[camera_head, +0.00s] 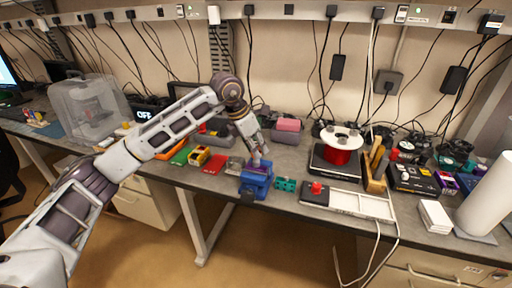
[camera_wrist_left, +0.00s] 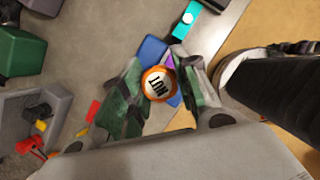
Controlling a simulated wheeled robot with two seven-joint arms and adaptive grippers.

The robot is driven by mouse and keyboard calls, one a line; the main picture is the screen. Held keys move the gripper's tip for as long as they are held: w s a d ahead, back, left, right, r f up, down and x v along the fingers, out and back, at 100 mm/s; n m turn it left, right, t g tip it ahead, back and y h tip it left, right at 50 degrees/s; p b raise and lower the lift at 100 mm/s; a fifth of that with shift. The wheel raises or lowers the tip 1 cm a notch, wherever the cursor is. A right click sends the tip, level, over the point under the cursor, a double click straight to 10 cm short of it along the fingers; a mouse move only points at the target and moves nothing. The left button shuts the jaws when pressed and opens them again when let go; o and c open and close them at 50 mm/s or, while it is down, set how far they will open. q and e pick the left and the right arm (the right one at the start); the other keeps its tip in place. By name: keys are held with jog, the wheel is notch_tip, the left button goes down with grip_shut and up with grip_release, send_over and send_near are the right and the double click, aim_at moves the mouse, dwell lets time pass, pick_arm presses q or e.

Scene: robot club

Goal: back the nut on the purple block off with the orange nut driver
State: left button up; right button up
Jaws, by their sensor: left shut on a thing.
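My left gripper (camera_head: 257,160) points down just above the blue vise (camera_head: 256,184). In the left wrist view the same gripper (camera_wrist_left: 160,88) is shut on the orange nut driver (camera_wrist_left: 148,76), whose round end with a "NUT" label faces the camera. The purple block (camera_wrist_left: 169,62) shows only in part behind the driver, at the blue vise, which also shows there (camera_wrist_left: 152,48). The nut and the driver's tip are hidden, so I cannot tell whether they touch. My right gripper is in neither view.
A teal piece (camera_head: 285,184) lies right of the vise, then a white tray (camera_head: 348,202) with a red knob. The table's front edge is close to the vise.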

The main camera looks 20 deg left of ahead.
pick_arm(q)
jog(key=shift+n+t+y+b, duration=0.3)
jog(key=shift+n+y, duration=0.2)
jog(key=shift+n, duration=1.05)
jog(key=shift+n+t+y+b, duration=0.3)
jog(key=shift+n+y, duration=0.2)
jog(key=shift+n, duration=1.05)
jog(key=shift+n+y+b, duration=0.2)
jog(key=shift+n+y, duration=0.45)
jog(key=shift+n, duration=0.85)
jog(key=shift+n+y+b, duration=0.15)
jog(key=shift+n+y, duration=0.5)
jog(key=shift+n, duration=0.85)
jog(key=o, duration=1.7)
